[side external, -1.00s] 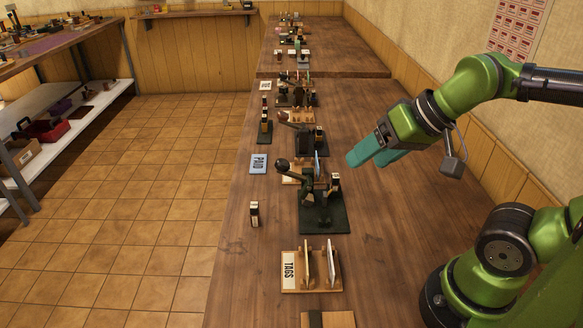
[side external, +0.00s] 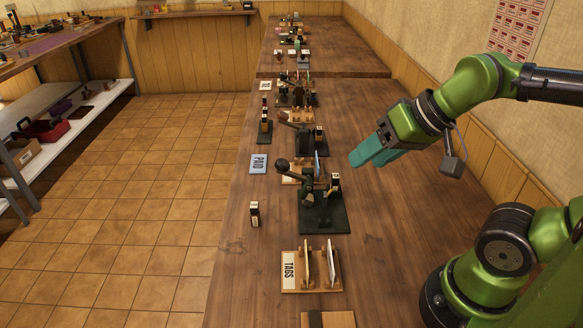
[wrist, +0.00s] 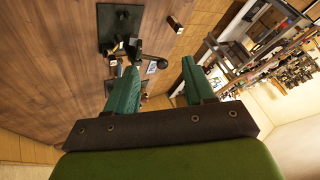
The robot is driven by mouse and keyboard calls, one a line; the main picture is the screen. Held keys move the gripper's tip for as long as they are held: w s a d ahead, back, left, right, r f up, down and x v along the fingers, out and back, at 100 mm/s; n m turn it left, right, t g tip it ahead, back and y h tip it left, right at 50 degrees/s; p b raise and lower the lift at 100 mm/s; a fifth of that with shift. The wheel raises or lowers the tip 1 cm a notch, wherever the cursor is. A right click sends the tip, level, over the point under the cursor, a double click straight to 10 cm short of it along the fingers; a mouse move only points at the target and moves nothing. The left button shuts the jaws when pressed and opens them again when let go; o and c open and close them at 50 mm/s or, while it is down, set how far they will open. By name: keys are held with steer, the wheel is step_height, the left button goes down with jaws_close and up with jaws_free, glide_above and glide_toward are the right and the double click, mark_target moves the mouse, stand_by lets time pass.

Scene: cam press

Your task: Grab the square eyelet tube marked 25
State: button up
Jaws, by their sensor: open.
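A small dark square tube with a pale label (side external: 254,214) stands upright on the bench, left of the green cam press (side external: 322,212). Another dark tube with a pale top (side external: 335,184) stands at the press's right side. The numbers on both are too small to read, so I cannot tell which is marked 25. My gripper (side external: 357,161), with teal fingers, is raised above the bench to the right of the press, apart from both tubes. In the wrist view my gripper (wrist: 158,68) is open and empty, with the press base (wrist: 112,30) beyond the fingers.
A wooden TAGS rack (side external: 311,283) stands in front of the press. A blue PAID card (side external: 258,164) lies at the bench's left edge. More presses and racks (side external: 300,135) line the bench farther back. The bench right of the press is clear.

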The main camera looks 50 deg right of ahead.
steer(key=m+g+h, duration=0.2)
steer(key=m+g, duration=0.3)
steer(key=g, duration=0.2)
glide_above(336, 176)
steer(key=f, duration=1)
steer(key=w+f, duration=0.1)
steer(key=f, duration=0.4)
steer(key=shift+f, duration=0.2)
steer(key=f, duration=0.3)
steer(key=s+f, duration=0.1)
steer(key=f, duration=0.1)
steer(key=shift+f, duration=0.3)
steer(key=shift+w, duration=0.1)
jaws_close()
